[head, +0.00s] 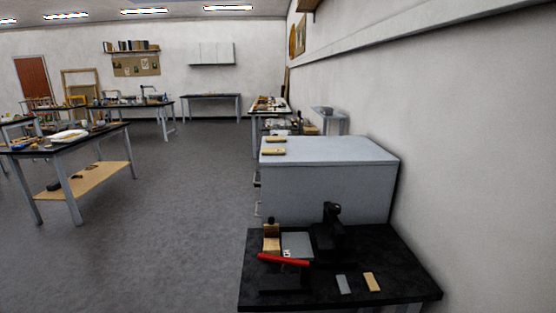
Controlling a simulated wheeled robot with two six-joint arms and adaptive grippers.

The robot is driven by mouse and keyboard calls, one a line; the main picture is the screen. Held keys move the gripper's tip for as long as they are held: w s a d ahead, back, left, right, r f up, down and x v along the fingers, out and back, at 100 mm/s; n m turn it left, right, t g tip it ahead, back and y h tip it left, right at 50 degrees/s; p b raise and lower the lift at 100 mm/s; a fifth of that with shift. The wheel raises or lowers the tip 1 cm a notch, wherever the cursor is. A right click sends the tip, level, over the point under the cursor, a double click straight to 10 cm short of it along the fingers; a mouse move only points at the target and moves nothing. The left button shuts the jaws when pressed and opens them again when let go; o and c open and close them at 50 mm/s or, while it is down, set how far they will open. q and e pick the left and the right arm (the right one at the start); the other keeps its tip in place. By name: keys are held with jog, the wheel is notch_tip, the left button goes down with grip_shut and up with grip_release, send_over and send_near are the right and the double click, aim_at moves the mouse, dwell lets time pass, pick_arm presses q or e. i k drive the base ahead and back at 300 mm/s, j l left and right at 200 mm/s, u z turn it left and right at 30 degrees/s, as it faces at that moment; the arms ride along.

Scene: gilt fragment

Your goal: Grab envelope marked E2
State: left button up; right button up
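No envelope with a readable E2 mark shows in the head view. Small flat tan pieces lie on top of the grey cabinet, one nearer (274,152) and one farther back (276,138); I cannot tell if they are envelopes. A flat tan piece (372,282) and a flat grey piece (343,284) lie side by side on the black-topped table (405,270). Any marks on them are too small to read. Neither of my grippers is in view.
The black-topped table also holds a red bar-shaped item (283,260), a grey plate (297,244) and a black device (329,232). The grey cabinet (325,190) stands behind it along the right wall. Open floor (180,230) lies left; a workbench (75,142) stands farther left.

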aim_at(283, 138)
jog(key=i+j+u, duration=0.25)
jog(key=j, duration=0.25)
jog(key=i+j+u, duration=0.25)
jog(key=j, duration=0.25)
jog(key=i+j+u, duration=0.25)
jog(key=j, duration=0.2)
jog(key=i+j+z, duration=0.2)
jog(key=i, duration=0.25)
jog(key=i+j+z, duration=0.2)
jog(key=i, duration=0.25)
jog(key=i+j+z, duration=0.2)
jog(key=i, duration=0.25)
jog(key=i+z, duration=0.45)
jog(key=i+j+z, duration=0.2)
jog(key=i+z, duration=0.2)
jog(key=i+j+z, duration=0.3)
jog(key=z, duration=0.15)
jog(key=i+j+z, duration=0.55)
jog(key=j+z, duration=0.3)
jog(key=j, duration=0.1)
